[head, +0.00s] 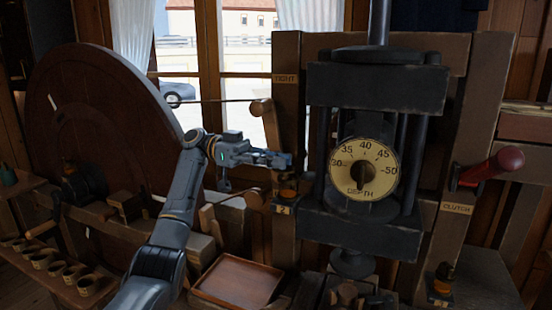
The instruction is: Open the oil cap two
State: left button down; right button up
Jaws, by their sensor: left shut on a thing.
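Oil cap two (287,189) is a small amber-brown fitting with a dark top, beside the left post of the machine, above a tag marked 2 (283,210). My left gripper (284,161) reaches in from the left, right at the top of this fitting. Its fingers are shut on the cap; the dark cap top is mostly hidden by them, and I cannot tell whether it is lifted or tilted. My right gripper is not in view.
A depth dial (363,168) on a dark press block stands just right. A red-handled clutch lever (492,168) is at the right. Another oil fitting (443,278) sits at lower right. A large wooden wheel (95,120) is left; a wooden tray (237,282) lies below.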

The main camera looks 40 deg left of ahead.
pick_arm(q)
jog(key=c, duration=1.3)
grip_release()
jog(key=shift+c, duration=0.2)
jog(key=a, duration=0.7)
jog(key=shift+s+a, duration=0.35)
jog(key=shift+s, duration=0.1)
jog(key=shift+f, duration=0.15)
